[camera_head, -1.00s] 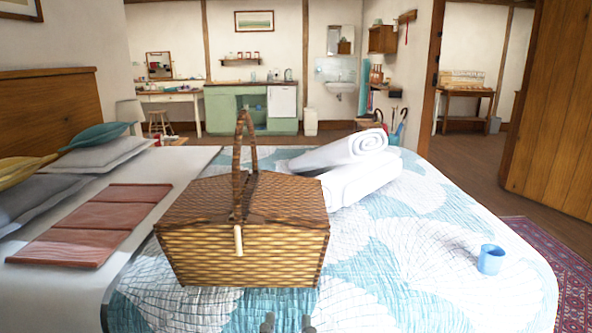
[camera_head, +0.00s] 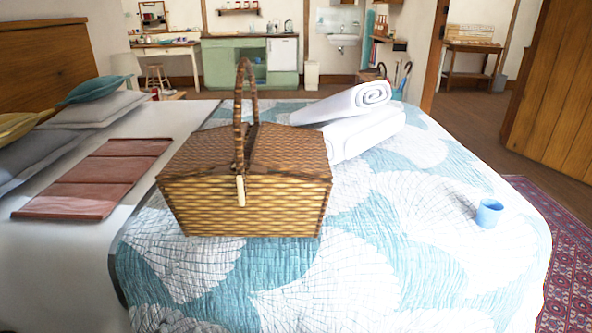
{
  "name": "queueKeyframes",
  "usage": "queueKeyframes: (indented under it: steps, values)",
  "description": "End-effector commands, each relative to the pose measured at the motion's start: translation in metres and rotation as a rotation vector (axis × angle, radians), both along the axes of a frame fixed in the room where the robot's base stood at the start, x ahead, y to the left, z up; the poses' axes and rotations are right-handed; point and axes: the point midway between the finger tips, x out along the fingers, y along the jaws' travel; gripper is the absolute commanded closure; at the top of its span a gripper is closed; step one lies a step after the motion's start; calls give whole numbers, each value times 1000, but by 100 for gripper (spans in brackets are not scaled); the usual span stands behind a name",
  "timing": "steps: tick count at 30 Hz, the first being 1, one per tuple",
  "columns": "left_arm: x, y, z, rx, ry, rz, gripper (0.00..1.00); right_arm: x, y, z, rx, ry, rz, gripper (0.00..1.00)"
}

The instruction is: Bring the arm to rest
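Neither of my grippers shows in the head view now. A wicker picnic basket (camera_head: 245,205) stands upright on the bed, its handle (camera_head: 240,130) raised and its lid closed. Its inside is hidden. The bed is covered by a teal and white quilt (camera_head: 300,285), and nothing of my arms is seen over it.
Rolled white towels (camera_head: 352,125) lie behind the basket. A blue cup (camera_head: 488,213) stands near the bed's right edge. A folded reddish-brown mat (camera_head: 95,180) and pillows (camera_head: 95,108) lie at left. The quilt in front of the basket is clear. A wooden door (camera_head: 555,90) is at right.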

Motion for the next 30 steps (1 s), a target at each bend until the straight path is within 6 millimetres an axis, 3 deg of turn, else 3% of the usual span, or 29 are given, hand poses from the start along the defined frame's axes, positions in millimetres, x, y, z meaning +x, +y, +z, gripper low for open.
queueKeyframes:
  steps: [5,11,15,24,26,27,30]
  values:
    - [18,66,-41,117,122,135,69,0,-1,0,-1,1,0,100]
    - [26,177,-91,249,334,337,69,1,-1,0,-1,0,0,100]
    - [15,252,-116,296,495,464,69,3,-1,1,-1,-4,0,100]
    - [-25,365,-142,280,764,642,69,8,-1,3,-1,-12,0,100]
    - [-35,384,-145,260,814,671,69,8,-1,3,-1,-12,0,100]
    - [-40,362,-161,213,825,660,69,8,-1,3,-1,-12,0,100]
    - [-52,334,-186,130,851,663,69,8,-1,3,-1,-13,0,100]
